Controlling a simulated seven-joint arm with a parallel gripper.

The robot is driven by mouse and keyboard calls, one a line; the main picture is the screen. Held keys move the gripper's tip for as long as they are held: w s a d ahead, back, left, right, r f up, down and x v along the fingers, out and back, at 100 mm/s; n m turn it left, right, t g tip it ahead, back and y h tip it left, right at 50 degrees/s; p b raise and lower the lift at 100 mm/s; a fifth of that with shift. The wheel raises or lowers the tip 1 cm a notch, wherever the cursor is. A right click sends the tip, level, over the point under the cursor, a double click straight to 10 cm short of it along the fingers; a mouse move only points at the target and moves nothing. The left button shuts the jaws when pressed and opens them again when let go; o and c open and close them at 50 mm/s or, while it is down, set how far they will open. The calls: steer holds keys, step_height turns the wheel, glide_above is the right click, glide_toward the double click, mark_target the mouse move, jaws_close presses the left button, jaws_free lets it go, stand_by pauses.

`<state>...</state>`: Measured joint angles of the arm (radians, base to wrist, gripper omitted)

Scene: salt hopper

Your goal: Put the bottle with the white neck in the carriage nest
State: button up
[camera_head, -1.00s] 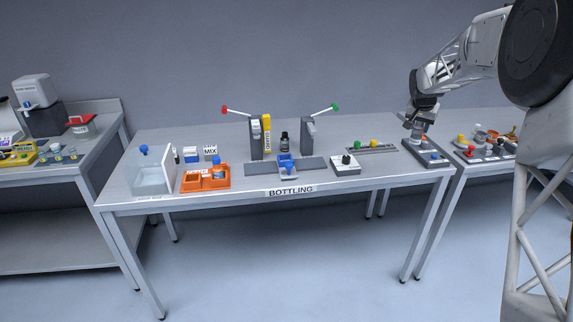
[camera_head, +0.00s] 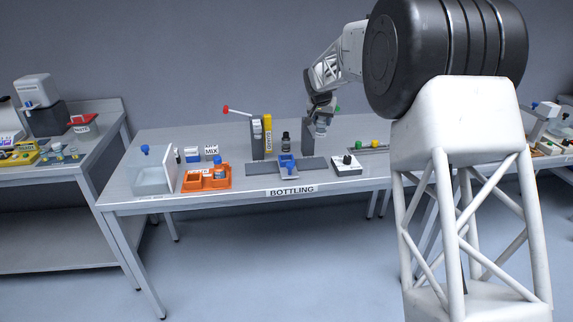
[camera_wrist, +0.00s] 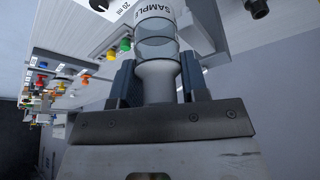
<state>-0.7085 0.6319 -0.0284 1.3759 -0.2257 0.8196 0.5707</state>
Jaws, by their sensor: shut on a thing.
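My gripper (camera_head: 319,121) is shut on a bottle (camera_wrist: 155,42) labelled SAMPLE, with a clear body and a pale, whitish neck between the two fingers. In the wrist view the bottle points away from the fingers. In the head view my gripper is above the right part of the bottling table, in front of the right grey post, and the bottle shows only as a small pale shape below it. The blue carriage nest (camera_head: 289,174) sits on the dark rail (camera_head: 262,170) at the table's front middle, left of and below my gripper. I cannot tell whether the nest is empty.
A dark bottle (camera_head: 285,141) stands behind the carriage. A grey post (camera_head: 257,140) with a red-tipped lever stands to its left. An orange tray (camera_head: 193,185) and a clear bin (camera_head: 150,180) are further left. A white knob box (camera_head: 346,167) stands right of the rail.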

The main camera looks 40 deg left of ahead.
steer(key=s+a+f, duration=0.2)
steer(key=a, duration=0.4)
steer(key=s+a+f+n, duration=0.1)
steer(key=s+a, duration=0.2)
steer(key=a, duration=0.3)
steer(key=shift+s+f+n+y, duration=0.15)
steer(key=shift+f+n+y, duration=0.15)
steer(key=shift+f, duration=0.05)
step_height(320, 180, down, 6)
steer(key=shift+f, duration=0.15)
steer(key=shift+f, duration=0.1)
steer(key=shift+f, duration=1.75)
steer(key=shift+f, duration=0.15)
steer(key=o, duration=1)
